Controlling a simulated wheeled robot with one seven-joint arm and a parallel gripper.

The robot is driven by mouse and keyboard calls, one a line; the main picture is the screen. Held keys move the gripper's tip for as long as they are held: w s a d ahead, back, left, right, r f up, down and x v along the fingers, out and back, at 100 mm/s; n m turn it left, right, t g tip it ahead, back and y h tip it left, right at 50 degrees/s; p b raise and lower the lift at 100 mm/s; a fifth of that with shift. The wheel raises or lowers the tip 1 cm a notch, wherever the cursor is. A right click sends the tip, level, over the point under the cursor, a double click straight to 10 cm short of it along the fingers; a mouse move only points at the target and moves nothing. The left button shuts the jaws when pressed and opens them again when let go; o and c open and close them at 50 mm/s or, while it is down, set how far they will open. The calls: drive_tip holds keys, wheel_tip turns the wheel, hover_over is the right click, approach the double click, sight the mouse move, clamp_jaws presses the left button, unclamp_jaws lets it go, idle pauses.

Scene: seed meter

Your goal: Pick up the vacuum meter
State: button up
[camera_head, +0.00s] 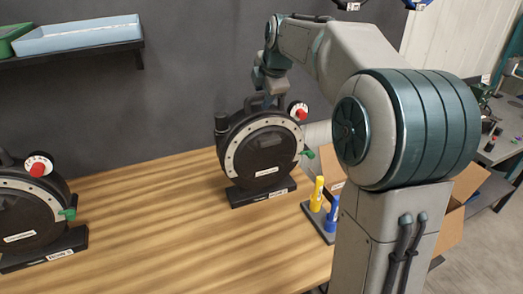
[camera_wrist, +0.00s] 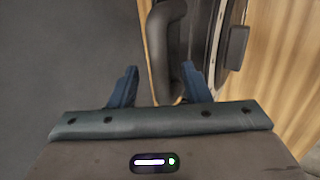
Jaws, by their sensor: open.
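A black round vacuum meter (camera_head: 265,152) stands upright on its flat base near the back edge of the wooden table. It has a pale dotted ring, a red knob, a green lever and a handle on top. My gripper (camera_head: 268,100) is at that handle, pointing down. In the wrist view, the black handle (camera_wrist: 168,50) reaches in between the two blue fingers of my gripper (camera_wrist: 160,86), which are open and spread on either side of it. Contact cannot be told. A second, similar meter (camera_head: 28,210) stands at the left, partly cut off by the picture edge.
Yellow and blue markers (camera_head: 317,194) stand in a holder right of the central meter, near my arm. A cardboard box (camera_head: 455,225) is beyond the table's right side. A wall shelf (camera_head: 70,54) holds blue and green trays. The table between the meters (camera_head: 150,220) is clear.

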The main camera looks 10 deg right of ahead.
drive_tip(key=shift+f, duration=0.15)
clamp_jaws()
idle(1.3)
drive_tip(key=shift+w+r, duration=0.15)
drive_tip(key=shift+r, duration=0.05)
